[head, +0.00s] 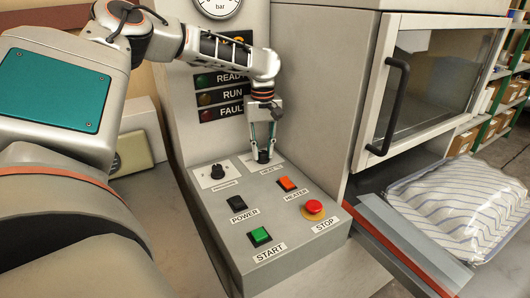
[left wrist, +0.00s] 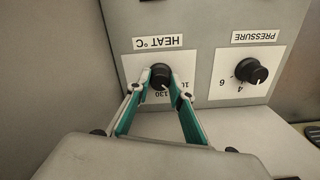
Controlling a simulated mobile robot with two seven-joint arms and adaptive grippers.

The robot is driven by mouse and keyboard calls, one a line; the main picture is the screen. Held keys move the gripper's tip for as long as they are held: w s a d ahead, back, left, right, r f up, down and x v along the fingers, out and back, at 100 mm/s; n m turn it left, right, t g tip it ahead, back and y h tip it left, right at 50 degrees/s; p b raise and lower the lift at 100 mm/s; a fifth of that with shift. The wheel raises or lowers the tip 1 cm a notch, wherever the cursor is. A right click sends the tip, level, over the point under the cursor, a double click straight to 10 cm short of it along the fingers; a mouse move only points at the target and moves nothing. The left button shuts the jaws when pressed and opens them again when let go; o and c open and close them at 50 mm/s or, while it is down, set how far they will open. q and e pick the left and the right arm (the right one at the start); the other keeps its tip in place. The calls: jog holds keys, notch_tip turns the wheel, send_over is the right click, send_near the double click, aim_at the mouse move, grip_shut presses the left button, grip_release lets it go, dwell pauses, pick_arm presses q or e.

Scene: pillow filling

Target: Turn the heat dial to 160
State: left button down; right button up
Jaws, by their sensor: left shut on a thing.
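The heat dial (left wrist: 160,76) is a black knob on a white plate marked HEAT °C, upside down in the left wrist view. My left gripper (left wrist: 161,80) has its two green-sided fingers closed around the knob from both sides. A white mark on the knob faces the printed 130; part of the scale is covered by the fingers. In the head view my left gripper (head: 264,150) reaches down onto the heat dial at the back right of the panel (head: 215,215), and its fingers hide most of the knob. My right gripper is not in view.
The pressure dial (head: 217,172) is left of the heat dial. The POWER (head: 236,202), HEATER (head: 287,184), START (head: 259,236) and STOP (head: 313,208) buttons are in front. A chamber with a door handle (head: 390,106) and a striped pillow (head: 460,205) are right.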

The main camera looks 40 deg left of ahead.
pick_arm(q)
jog(key=shift+f+m+b, duration=0.25)
jog(key=shift+m+b, duration=0.2)
jog(key=shift+m, duration=0.55)
jog(key=m+b, duration=0.1)
jog(key=m, duration=0.2)
jog(key=shift+m+b, duration=0.3)
jog(key=shift+b, duration=0.05)
jog(key=m+b, duration=0.1)
jog(key=m, duration=0.3)
jog(key=shift+r+m+b, duration=0.15)
jog(key=shift+m+b, duration=0.15)
jog(key=m+b, duration=0.1)
jog(key=m, duration=0.2)
jog(key=shift+m, duration=0.3)
jog(key=m, duration=0.3)
jog(key=shift+m+b, duration=0.3)
jog(key=shift+b, duration=0.05)
jog(key=shift+r+m, duration=0.1)
jog(key=shift+m, duration=1.6)
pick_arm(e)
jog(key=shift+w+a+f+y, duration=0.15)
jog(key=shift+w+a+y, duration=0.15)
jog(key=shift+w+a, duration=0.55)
pick_arm(q)
jog(key=shift+r, duration=0.1)
